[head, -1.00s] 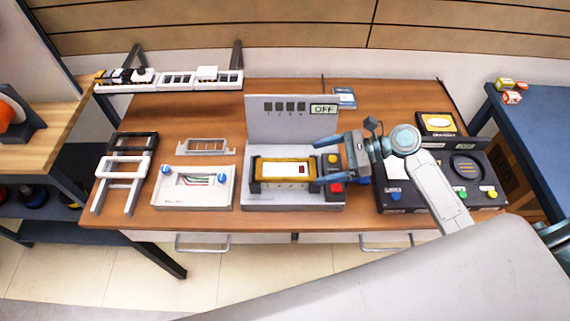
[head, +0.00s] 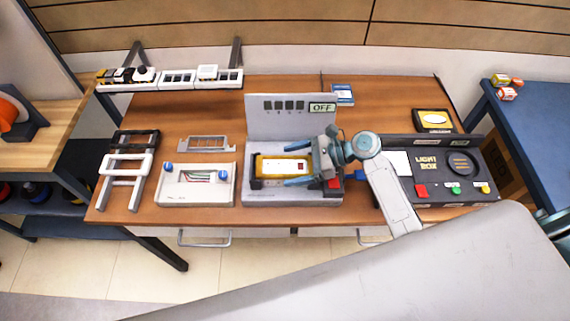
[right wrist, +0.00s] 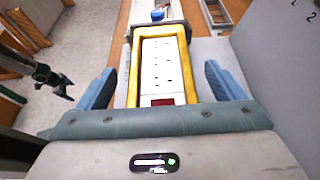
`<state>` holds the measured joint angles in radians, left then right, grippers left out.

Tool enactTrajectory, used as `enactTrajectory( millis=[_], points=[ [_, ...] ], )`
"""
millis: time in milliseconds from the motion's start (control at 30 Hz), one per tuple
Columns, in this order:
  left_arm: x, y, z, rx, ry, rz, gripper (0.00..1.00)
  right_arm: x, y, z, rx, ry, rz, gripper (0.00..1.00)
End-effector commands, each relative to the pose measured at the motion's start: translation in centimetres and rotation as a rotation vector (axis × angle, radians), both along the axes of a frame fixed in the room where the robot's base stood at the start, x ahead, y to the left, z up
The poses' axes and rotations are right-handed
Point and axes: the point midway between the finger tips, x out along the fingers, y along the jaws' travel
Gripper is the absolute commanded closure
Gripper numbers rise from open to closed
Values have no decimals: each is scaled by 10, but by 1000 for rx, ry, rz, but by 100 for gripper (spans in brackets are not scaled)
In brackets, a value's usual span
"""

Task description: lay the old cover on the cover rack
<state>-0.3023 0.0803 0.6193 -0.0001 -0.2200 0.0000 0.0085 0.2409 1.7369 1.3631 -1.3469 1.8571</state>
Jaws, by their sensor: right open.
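A yellow frame-shaped cover (head: 262,160) sits around a white socketed strip (head: 284,166) in the grey central fixture; I take it as the old cover. It also shows in the right wrist view (right wrist: 134,72). My right gripper (head: 298,168) is open, one finger on each long side of the cover's right end, with visible gaps in the right wrist view (right wrist: 160,88). A white ladder-like frame (head: 126,170) with a black one behind stands at the left; it may be the cover rack. A dark claw (right wrist: 52,80) in the wrist view looks like my left gripper; its jaws are unclear.
A grey upright panel reading OFF (head: 290,117) stands behind the fixture. A white box with blue knobs (head: 195,186) and a grey frame (head: 203,144) lie left of it. A black light box (head: 460,183) stands right. Bare wood lies behind the grey frame.

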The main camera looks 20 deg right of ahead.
Motion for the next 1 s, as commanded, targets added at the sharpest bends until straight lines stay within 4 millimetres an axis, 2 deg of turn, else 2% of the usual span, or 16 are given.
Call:
enactTrajectory(
  millis=[100,133,367,767,1000],
  points=[
    [0,0,0,0,0,0,15,0,0,0,0,0,0,11],
    [0,0,0,0,0,0,15,0,0,0,0,0,0,15],
    [1,0,0,0,-1,0,15,0,0,0,0,-1,0,59],
    [2,0,-3,0,-3,0,15,0,-1,5,-1,-4,1,59],
    [3,0,-14,0,-4,0,15,0,-1,31,-2,-7,1,59]
  ],
)
